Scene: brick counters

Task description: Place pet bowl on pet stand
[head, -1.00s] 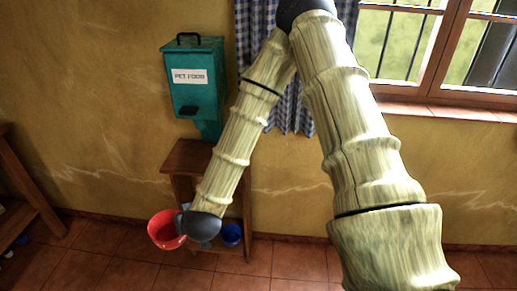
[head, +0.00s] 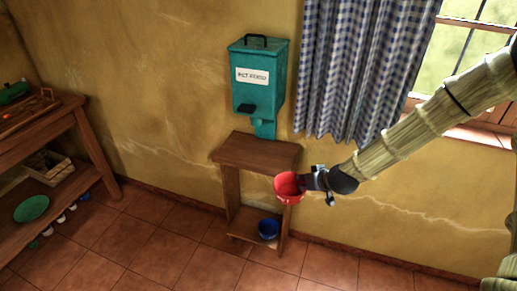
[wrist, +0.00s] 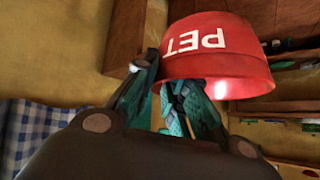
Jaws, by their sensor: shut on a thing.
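The red pet bowl (head: 288,190), marked "PET", is in my gripper (head: 311,181). In the wrist view, my gripper (wrist: 170,95) is shut on the wall of the bowl (wrist: 215,60). I cannot tell the exact gap between bowl and stand. The stand has a bare top and a lower shelf, and it stands against the wall.
A teal pet food dispenser (head: 258,85) hangs above the stand, its spout close over the top. A blue bowl (head: 269,229) sits on the lower shelf. A checked curtain (head: 350,75) hangs to the right. A wooden shelf unit (head: 60,125) stands at left. Floor in front is clear.

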